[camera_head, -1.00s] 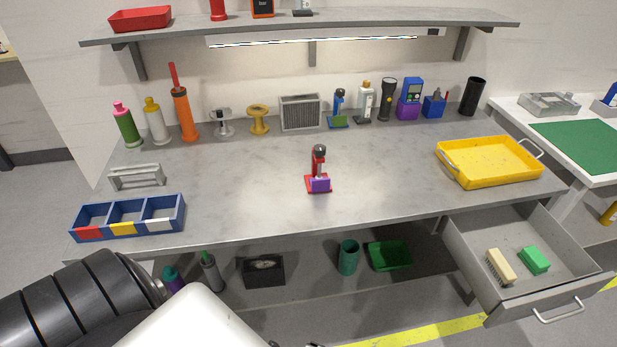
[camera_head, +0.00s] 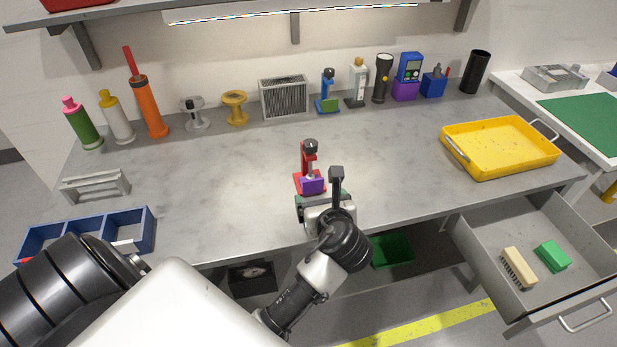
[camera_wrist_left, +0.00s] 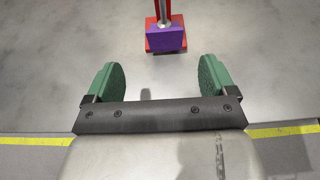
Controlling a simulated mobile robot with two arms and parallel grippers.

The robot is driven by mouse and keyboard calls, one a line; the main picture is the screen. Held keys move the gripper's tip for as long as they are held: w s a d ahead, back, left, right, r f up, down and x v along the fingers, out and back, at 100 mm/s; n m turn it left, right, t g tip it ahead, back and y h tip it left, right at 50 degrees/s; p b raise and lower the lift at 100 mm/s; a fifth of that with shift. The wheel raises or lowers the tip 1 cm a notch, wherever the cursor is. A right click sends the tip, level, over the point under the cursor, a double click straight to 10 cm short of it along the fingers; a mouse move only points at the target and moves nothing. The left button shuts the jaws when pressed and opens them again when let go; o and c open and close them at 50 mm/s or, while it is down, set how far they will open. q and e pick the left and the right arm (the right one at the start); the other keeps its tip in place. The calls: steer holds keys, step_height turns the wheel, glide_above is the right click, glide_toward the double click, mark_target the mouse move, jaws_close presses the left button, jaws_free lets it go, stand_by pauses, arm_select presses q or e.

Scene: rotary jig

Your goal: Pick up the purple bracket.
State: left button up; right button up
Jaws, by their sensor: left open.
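The purple bracket (camera_head: 312,186) is a small block at the front of the red jig (camera_head: 308,160) in the middle of the bench. In the left wrist view the bracket (camera_wrist_left: 166,39) shows as a purple face in front of the red base (camera_wrist_left: 150,42). My left gripper (camera_head: 322,198) is just on the near side of the jig. In its wrist view the green finger pads (camera_wrist_left: 160,78) are wide apart with nothing between them, and the bracket lies beyond their tips, roughly centred. My right gripper is not in view.
A yellow tray (camera_head: 485,168) stands at the right of the bench, above an open drawer (camera_head: 478,245). A blue divided bin (camera_head: 146,232) and a grey rack (camera_head: 110,190) are at the left. Bottles and tools line the back. The bench around the jig is clear.

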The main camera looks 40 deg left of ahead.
mark_target(314, 184)
arm_select(q)
steer(key=x, duration=0.3)
steer(key=shift+w+a+f, duration=0.1)
steer(key=shift+w+f, duration=0.05)
steer(key=shift+w, duration=0.05)
steer(key=shift+w+a, duration=0.2)
steer(key=shift+w+a+f, duration=0.2)
steer(key=shift+a, duration=0.05)
steer(key=x, duration=0.3)
steer(key=shift+w+f, duration=0.15)
steer(key=shift+w, duration=0.25)
steer(key=shift+w+a+f, duration=0.15)
steer(key=shift+w+a, duration=0.05)
steer(key=shift+a, duration=0.1)
steer(key=c, duration=0.9)
steer(key=shift+c, duration=0.6)
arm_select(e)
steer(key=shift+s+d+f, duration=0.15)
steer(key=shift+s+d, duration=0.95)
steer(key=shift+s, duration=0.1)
